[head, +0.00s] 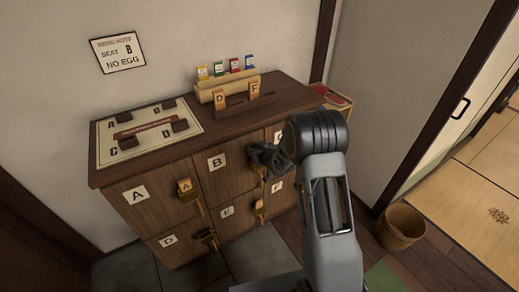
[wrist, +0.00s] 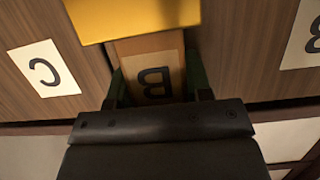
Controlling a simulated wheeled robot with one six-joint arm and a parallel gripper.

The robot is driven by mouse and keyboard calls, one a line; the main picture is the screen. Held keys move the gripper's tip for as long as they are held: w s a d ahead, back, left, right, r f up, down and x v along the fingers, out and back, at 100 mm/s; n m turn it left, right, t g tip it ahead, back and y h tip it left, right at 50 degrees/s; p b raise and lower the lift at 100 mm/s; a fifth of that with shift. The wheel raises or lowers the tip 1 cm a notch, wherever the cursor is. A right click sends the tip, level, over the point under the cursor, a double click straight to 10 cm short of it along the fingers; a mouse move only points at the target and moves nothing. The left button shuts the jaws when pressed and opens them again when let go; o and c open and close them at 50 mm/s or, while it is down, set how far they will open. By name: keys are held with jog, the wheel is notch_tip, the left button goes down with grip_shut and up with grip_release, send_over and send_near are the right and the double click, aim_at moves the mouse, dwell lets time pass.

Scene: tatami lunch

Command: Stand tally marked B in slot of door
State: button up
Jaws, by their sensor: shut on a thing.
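The tally marked B (wrist: 155,80) is a tan wooden plate held between the fingers of my gripper (wrist: 158,88), its letter upside down in the wrist view. Its far end is hidden by a yellow brass-coloured holder (wrist: 135,15); I cannot tell how deep it sits. In the head view my gripper (head: 268,160) is shut at the cabinet front, right of the B label (head: 217,162), covering the tally and most of that holder. Tally A (head: 185,186) stands in the holder on door A (head: 150,215).
Tallies D (head: 219,98) and F (head: 254,88) stand in a dark rack on the cabinet top (head: 215,125). A lettered board (head: 150,115) lies at its left. A wall sign (head: 118,52) reads seat B, no egg. A basket (head: 401,228) stands on the floor at right.

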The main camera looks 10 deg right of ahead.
jog(key=shift+a+f, duration=0.1)
jog(key=shift+f, duration=0.1)
jog(key=o, duration=1.1)
jog(key=shift+w+f, duration=0.1)
jog(key=shift+c, duration=0.2)
jog(key=shift+c, duration=0.5)
jog(key=shift+o, duration=0.4)
jog(key=shift+c, duration=0.6)
